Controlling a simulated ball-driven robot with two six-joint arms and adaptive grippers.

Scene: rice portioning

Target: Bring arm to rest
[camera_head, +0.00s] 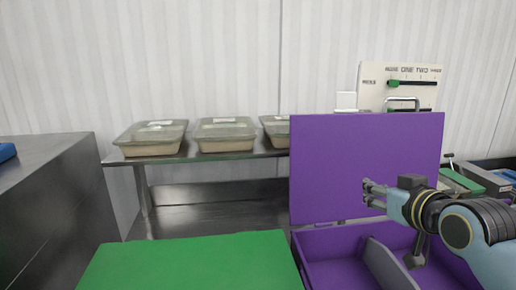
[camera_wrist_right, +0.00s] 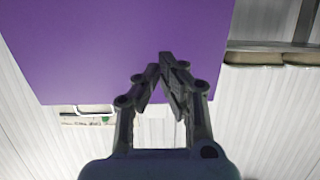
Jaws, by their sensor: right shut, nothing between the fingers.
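My right gripper (camera_head: 370,193) comes in from the right in the head view, in front of the raised purple lid (camera_head: 350,150) and above the purple box (camera_head: 335,255). In the right wrist view its fingers (camera_wrist_right: 163,68) meet at the tips with nothing between them. The purple panel (camera_wrist_right: 120,40) fills the upper part of that view. I cannot tell the exact gap between the fingertips and the panel. My left gripper is not in view.
A green lid or board (camera_head: 195,262) lies left of the purple box. Three lidded trays (camera_head: 225,136) stand on a metal shelf (camera_head: 205,155) behind. A machine with a green slider (camera_head: 405,75) stands behind the purple lid. A metal counter (camera_head: 45,180) is at left.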

